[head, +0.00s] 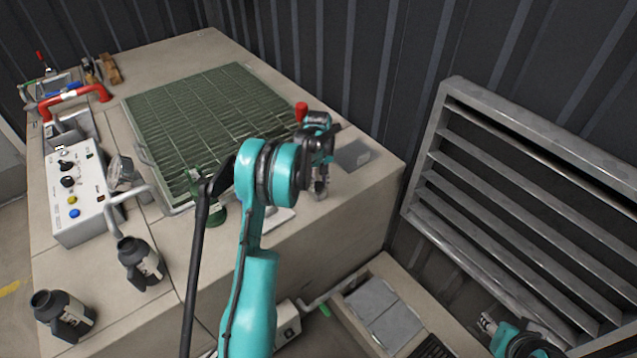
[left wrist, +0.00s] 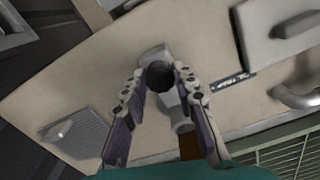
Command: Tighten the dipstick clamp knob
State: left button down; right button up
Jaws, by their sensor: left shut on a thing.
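A dark round knob (left wrist: 160,75) sits on a pale grey fitting (left wrist: 180,115) in the left wrist view. My left gripper (left wrist: 159,80) is shut on the knob, one finger on each side. In the head view my left gripper (head: 321,181) reaches down at the right end of the bench top, and its wrist hides most of the fitting. A brown-orange piece (left wrist: 189,148) shows below the fitting in the wrist view. My right gripper (head: 488,323) is low at the bottom right, away from the bench; its finger opening is unclear.
A green grate (head: 200,115) covers the middle of the bench. A white control box (head: 75,190), a red handle (head: 80,97) and dark-capped nozzles (head: 140,262) stand at left. A red-topped part (head: 301,112) rises behind my left wrist. A louvred panel (head: 520,190) stands at right.

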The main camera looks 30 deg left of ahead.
aim_at(318, 184)
pick_arm(q)
jog(key=m, duration=0.5)
jog(key=shift+m, duration=0.3)
jog(key=m, duration=0.5)
jog(key=shift+m, duration=0.3)
jog(key=c, duration=1.2)
grip_release()
notch_tip(318, 184, up, 12)
